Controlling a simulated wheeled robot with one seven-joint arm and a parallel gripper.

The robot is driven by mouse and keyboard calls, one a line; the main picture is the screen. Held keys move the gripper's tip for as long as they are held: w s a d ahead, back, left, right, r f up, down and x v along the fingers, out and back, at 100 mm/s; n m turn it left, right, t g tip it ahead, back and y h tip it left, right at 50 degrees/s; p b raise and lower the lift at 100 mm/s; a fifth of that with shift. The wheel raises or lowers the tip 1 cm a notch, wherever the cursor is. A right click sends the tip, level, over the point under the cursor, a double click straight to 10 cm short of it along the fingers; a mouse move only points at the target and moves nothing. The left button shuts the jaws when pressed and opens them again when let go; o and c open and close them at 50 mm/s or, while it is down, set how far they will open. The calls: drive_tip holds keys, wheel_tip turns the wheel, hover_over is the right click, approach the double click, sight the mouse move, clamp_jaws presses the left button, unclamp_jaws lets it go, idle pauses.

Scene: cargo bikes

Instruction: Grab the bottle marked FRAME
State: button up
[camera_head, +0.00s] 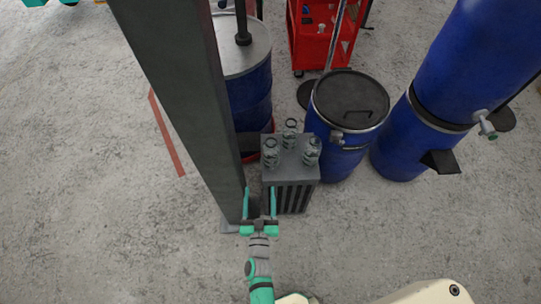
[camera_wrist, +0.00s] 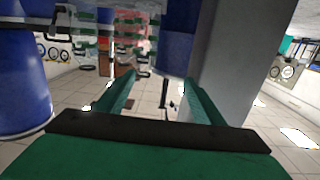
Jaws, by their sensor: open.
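Three clear, greenish bottles stand upright on a grey ribbed box (camera_head: 292,172) in the head view: a left one (camera_head: 270,153), a back one (camera_head: 290,134) and a right one (camera_head: 312,151). No marking on them is readable, so I cannot tell which one says FRAME. My gripper (camera_head: 260,190) is open and empty in front of the box, at its left side, nearer to me than the bottles. In the wrist view, glassy shapes with green bands (camera_wrist: 92,38) show at upper left, beyond and to the left of my open fingers (camera_wrist: 159,79).
A grey pillar (camera_head: 180,90) rises close to the left of my gripper. A blue drum with a black lid (camera_head: 348,98) stands right of the box, another drum (camera_head: 250,95) behind it. Larger blue tanks (camera_head: 430,105) and a red cart (camera_head: 315,38) stand beyond. Floor is clear at lower left.

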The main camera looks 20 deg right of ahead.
sight(270, 158)
drive_tip(key=w+d, duration=0.2)
drive_tip(key=w, duration=0.1)
drive_tip(key=w+d+h, duration=0.1)
drive_tip(key=w+d, duration=0.2)
drive_tip(key=w, duration=0.1)
drive_tip(key=w+d+f+m+h, duration=0.1)
drive_tip(key=w+d, duration=0.2)
drive_tip(key=w, duration=0.1)
drive_tip(key=shift+d+g, duration=0.2)
drive_tip(key=shift+g, duration=0.1)
drive_tip(key=x, duration=0.3)
drive_tip(key=shift+w+a, duration=0.25)
drive_tip(key=shift+w, duration=0.1)
drive_tip(key=shift+x, duration=3.4)
drive_tip(key=shift+r, duration=0.1)
drive_tip(key=c, duration=0.9)
